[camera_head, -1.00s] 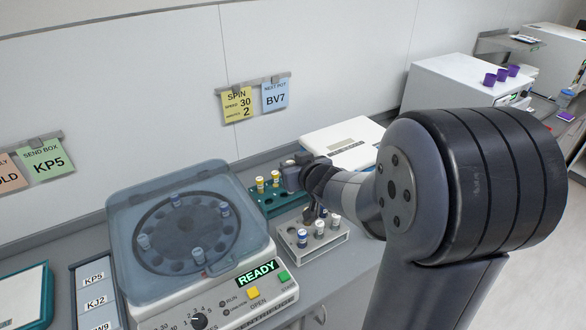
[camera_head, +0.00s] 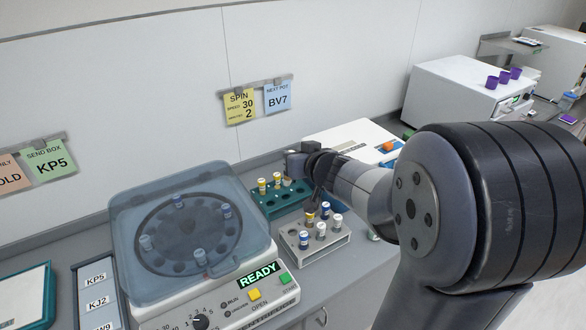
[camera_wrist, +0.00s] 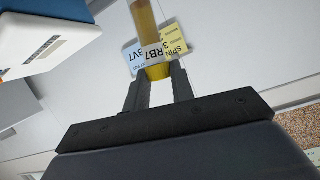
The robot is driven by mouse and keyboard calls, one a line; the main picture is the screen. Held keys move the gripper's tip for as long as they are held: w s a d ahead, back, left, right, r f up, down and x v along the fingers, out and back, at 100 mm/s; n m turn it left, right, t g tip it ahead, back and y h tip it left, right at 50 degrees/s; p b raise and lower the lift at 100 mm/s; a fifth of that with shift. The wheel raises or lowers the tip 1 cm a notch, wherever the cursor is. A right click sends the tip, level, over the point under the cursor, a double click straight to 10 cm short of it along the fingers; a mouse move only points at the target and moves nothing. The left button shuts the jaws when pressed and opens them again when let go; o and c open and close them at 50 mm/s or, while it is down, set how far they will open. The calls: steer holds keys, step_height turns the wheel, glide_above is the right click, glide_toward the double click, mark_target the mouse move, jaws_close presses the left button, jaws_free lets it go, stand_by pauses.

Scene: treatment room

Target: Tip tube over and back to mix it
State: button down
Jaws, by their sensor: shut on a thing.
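The held tube (camera_wrist: 146,25) has an amber body, a yellow cap (camera_wrist: 158,71) and a white label reading RB7. In the wrist view it sticks up from between the two fingers of my gripper (camera_wrist: 157,88), which are shut at its capped end. In the head view my gripper (camera_head: 303,163) is above the back of the teal rack (camera_head: 268,209); I cannot make out the held tube there. The teal rack holds a few yellow-capped tubes. The grey rack (camera_head: 333,249) in front holds several tubes with blue, white and yellow caps.
A centrifuge (camera_head: 190,290) with a closed clear lid and a READY display stands left of the racks. A white device (camera_head: 345,133) is close behind my gripper. Signs (camera_head: 240,106) hang on the wall. A white box with purple cups (camera_head: 465,95) stands farther right.

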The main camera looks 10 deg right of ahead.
steer(key=m+t+y, duration=0.1)
steer(key=m, duration=0.3)
steer(key=m+t+y, duration=0.2)
steer(key=m, duration=0.2)
steer(key=m+t+y+b, duration=0.1)
steer(key=m, duration=0.3)
steer(key=shift+m+t+y, duration=0.3)
